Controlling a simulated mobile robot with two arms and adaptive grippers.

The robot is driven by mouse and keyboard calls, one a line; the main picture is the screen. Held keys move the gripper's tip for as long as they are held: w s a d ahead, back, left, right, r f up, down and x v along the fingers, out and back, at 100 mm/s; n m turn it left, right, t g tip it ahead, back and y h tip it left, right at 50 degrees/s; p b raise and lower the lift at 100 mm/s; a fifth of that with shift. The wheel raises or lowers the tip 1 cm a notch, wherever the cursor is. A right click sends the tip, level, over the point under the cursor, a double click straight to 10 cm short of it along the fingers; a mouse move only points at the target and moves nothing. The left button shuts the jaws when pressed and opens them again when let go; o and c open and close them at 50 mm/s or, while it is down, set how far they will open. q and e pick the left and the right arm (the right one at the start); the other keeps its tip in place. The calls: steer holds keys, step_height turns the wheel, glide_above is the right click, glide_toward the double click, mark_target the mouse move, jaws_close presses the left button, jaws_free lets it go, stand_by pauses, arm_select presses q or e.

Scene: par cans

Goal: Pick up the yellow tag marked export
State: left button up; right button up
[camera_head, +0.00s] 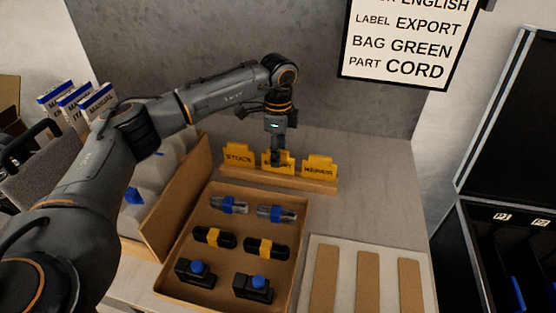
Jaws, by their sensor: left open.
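Three yellow tags stand upright in a row in a wooden holder (245,176) on the table. The left one reads STOCK (238,157) and the right one reads REPAIR (319,168). The middle tag, the export tag (267,168), is partly covered by my gripper, so only the end of its word shows. My left gripper (278,160) points down over the middle tag with its fingers open, at the tag's upper part. I cannot tell if the fingers touch it. My right gripper is not in view.
An open cardboard tray (211,281) in front holds several black, yellow and blue parts. A white tray (340,290) with brown strips lies to its right. Boxed manuals (75,105) stand at left. An open black case (490,215) is at right. A sign (408,45) hangs behind.

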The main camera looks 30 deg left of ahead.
arm_select(q)
step_height(320, 180, down, 2)
steer(key=shift+f, duration=0.1)
jaws_close()
